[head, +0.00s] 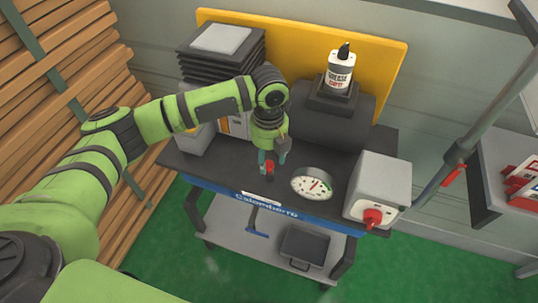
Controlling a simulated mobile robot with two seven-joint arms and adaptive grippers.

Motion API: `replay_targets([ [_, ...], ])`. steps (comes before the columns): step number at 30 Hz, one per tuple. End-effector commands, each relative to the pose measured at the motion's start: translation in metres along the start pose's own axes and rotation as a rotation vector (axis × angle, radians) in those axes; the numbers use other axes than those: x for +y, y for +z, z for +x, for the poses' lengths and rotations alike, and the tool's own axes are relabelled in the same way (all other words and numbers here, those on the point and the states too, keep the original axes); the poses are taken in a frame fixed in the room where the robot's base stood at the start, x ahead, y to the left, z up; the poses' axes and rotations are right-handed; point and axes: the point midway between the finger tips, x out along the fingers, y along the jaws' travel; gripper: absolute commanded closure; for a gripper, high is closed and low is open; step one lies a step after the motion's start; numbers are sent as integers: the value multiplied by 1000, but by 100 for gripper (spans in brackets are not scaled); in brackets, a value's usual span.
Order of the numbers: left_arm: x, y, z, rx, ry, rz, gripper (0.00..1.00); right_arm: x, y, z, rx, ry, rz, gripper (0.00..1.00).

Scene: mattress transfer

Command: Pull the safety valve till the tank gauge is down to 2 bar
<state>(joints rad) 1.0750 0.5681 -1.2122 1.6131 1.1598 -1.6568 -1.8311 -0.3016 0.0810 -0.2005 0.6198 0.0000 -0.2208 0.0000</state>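The round white tank gauge (312,183) sits at the front of the dark cart top. It has a red needle, but its reading is too small to tell. A small red part (269,167), which looks like the safety valve, stands to the left of the gauge. My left gripper (272,160) points down over this red part. Its teal fingertips stand apart, one on each side of the part, with a gap seeming to show on the right. The gripper body hides what lies behind it. My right gripper is not in view.
A white box (382,180) with a red knob (372,218) stands right of the gauge. A bottle (340,70) sits on dark equipment behind. A yellow panel (384,60) backs the cart. Stacked wooden slats (60,90) stand left. Green floor (420,260) is clear in front right.

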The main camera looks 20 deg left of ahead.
Motion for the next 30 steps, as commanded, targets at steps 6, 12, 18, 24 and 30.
replay_targets([
  [6, 0, 0, 0, 0, 0, 0, 50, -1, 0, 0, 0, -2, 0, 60],
  [12, -1, 0, -16, -2, -3, 1, 50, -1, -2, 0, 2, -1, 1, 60],
  [18, -1, 1, -59, -5, -3, 1, 50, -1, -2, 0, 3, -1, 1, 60],
  [24, 0, 0, -98, -3, -2, 0, 50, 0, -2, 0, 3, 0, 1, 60],
  [30, 0, 0, -117, -1, -1, 1, 50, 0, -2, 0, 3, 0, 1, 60],
])
